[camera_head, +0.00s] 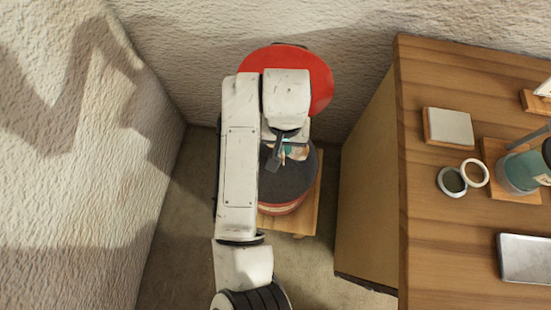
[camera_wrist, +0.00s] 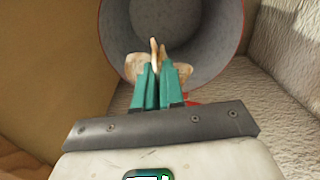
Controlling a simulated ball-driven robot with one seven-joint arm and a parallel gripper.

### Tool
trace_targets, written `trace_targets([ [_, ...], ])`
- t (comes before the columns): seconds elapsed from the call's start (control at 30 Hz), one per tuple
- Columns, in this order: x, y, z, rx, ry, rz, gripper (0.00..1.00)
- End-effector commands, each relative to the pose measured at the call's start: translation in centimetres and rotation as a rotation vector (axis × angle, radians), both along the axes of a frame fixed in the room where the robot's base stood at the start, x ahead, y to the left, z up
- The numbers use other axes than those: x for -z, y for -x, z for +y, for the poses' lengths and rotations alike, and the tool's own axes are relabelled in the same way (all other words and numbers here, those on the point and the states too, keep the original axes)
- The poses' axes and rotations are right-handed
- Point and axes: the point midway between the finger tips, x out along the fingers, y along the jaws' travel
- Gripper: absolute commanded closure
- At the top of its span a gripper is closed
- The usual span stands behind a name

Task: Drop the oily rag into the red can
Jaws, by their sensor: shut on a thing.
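The red can (camera_head: 285,209) stands open in the corner, its red round lid (camera_head: 320,82) raised behind it. My gripper (camera_head: 284,151) is over the dark mouth of the can. In the wrist view my gripper's teal fingers (camera_wrist: 158,84) are shut on the oily rag (camera_wrist: 180,72), a crumpled cream-brown cloth sticking out on both sides. The can's grey inner wall (camera_wrist: 200,25) shows beyond the rag. In the head view the rag (camera_head: 299,153) is a small patch, mostly hidden by my wrist. I cannot tell whether it is below the rim.
The can stands on a low wooden base (camera_head: 309,215) between a rough wall (camera_head: 90,180) and a wooden bench (camera_head: 430,230). The bench holds a pale tile (camera_head: 449,127), two rings (camera_head: 474,173), a teal jar (camera_head: 520,172) and a metal tray (camera_head: 525,258).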

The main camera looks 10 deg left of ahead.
Motion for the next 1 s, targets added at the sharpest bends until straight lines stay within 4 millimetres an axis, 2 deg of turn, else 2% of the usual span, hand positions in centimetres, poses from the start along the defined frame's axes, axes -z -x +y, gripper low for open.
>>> trace_targets([
  [0.03,1.1,0.0,0.0,0.000,-0.001,0.000,1.00],
  [0.33,4.2,0.0,0.1,0.000,-0.001,0.001,1.00],
  [0.73,4.6,0.0,0.0,-0.001,0.000,0.001,1.00],
  [0.77,4.6,0.0,0.0,-0.001,0.000,0.001,0.90],
  [1.0,4.6,0.0,0.0,0.000,0.000,0.001,0.67],
])
